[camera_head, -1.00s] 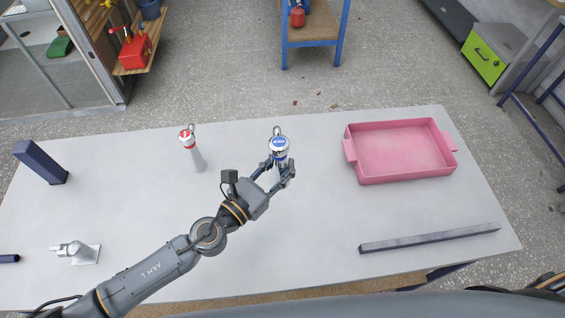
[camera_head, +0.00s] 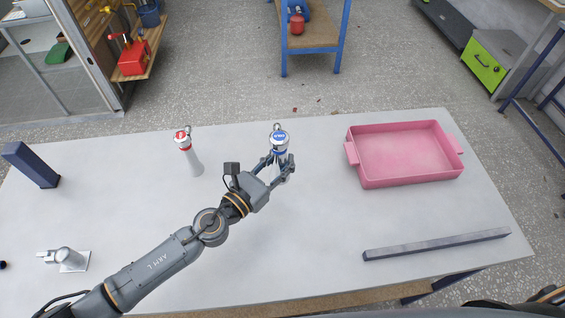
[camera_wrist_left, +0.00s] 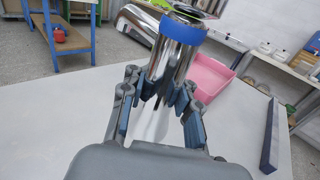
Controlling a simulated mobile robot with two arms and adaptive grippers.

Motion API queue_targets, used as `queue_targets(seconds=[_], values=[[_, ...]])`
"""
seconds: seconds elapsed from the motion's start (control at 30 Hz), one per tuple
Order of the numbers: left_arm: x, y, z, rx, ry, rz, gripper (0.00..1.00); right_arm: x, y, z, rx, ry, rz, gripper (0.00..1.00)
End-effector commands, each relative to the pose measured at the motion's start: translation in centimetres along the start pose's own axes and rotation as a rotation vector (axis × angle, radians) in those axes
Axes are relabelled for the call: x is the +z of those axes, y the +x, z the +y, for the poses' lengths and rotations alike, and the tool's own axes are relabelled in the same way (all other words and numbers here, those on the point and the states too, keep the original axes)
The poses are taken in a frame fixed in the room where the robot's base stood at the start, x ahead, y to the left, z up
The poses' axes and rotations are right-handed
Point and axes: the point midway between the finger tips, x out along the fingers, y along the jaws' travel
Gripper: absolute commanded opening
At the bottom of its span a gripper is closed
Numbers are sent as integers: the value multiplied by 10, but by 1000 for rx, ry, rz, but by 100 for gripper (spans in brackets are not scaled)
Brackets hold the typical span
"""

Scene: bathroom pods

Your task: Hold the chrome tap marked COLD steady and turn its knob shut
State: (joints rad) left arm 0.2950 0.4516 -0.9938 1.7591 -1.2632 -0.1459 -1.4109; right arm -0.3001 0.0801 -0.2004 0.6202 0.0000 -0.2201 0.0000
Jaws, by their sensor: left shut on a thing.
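The COLD tap (camera_head: 279,139) is a chrome upright with a blue band and a blue-marked top, standing near the table's back edge. Its lettering is too small to read surely. My left gripper (camera_head: 281,163) is shut on its chrome body, below the band. In the left wrist view the tap (camera_wrist_left: 183,30) rises between the fingers of the gripper (camera_wrist_left: 167,92), with its spout reaching to the left. Its top is partly cut off there. My right gripper is not in view.
A similar red-marked tap (camera_head: 187,153) stands left of the gripper. A pink tray (camera_head: 352,154) and a dark bar (camera_head: 437,244) lie to the right. A navy block (camera_head: 31,165) and a small chrome fitting (camera_head: 65,257) are at left. The middle front table is mostly clear.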

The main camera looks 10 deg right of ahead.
Motion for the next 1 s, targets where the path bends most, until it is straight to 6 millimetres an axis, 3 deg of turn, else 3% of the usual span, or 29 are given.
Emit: queue_targets(seconds=[1.0], values=[[-37, 34, 26, 1, 1, -6, 0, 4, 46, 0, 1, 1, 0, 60]])
